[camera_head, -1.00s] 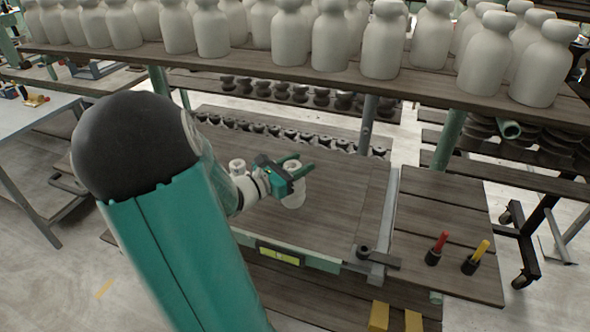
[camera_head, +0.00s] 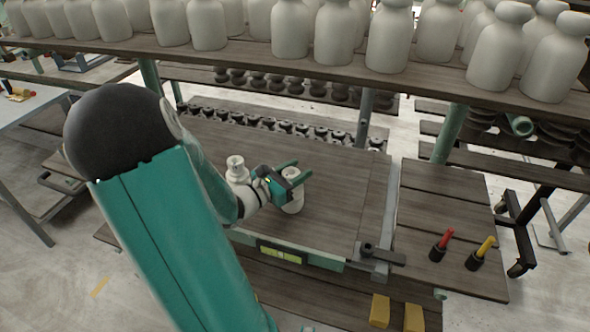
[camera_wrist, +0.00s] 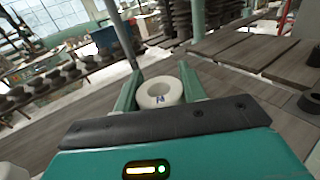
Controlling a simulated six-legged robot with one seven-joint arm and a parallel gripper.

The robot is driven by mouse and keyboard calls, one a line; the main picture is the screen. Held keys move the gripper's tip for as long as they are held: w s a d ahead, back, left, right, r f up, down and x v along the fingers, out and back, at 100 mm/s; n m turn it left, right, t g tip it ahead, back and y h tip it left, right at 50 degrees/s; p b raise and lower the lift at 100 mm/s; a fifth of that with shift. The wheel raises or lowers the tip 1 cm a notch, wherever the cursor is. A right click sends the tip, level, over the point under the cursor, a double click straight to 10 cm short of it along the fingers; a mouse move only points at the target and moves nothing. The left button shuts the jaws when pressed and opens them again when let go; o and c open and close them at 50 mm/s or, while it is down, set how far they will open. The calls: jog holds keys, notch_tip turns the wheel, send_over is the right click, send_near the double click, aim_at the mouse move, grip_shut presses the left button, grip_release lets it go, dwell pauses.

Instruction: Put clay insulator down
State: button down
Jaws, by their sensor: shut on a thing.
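The clay insulator (camera_head: 293,204) is a small, pale, round piece with a hole in its top. My gripper (camera_head: 296,175) is shut on it at the wooden table top (camera_head: 335,180). In the wrist view the insulator (camera_wrist: 160,92) sits between the two green fingers of my gripper (camera_wrist: 160,88), with a small dark mark on its side. It looks upright and on or just above the boards; I cannot tell if its base touches them. A second pale insulator (camera_head: 236,165) stands on the table to the left, partly hidden by my wrist.
Dark insulators (camera_head: 270,122) line the table's back edge. A shelf (camera_head: 300,62) of large pale bottle-shaped pieces hangs over the back. Red (camera_head: 441,244) and yellow (camera_head: 480,253) handled tools stand on the right side board. The boards right of my gripper are clear.

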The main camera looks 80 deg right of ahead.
jog(key=shift+s+f, duration=0.1)
jog(key=c, duration=0.8)
grip_release()
jog(key=shift+w+a, duration=0.2)
jog(key=shift+a, duration=0.05)
jog(key=v, duration=1.1)
jog(key=shift+w+a, duration=0.1)
jog(key=shift+a, duration=0.05)
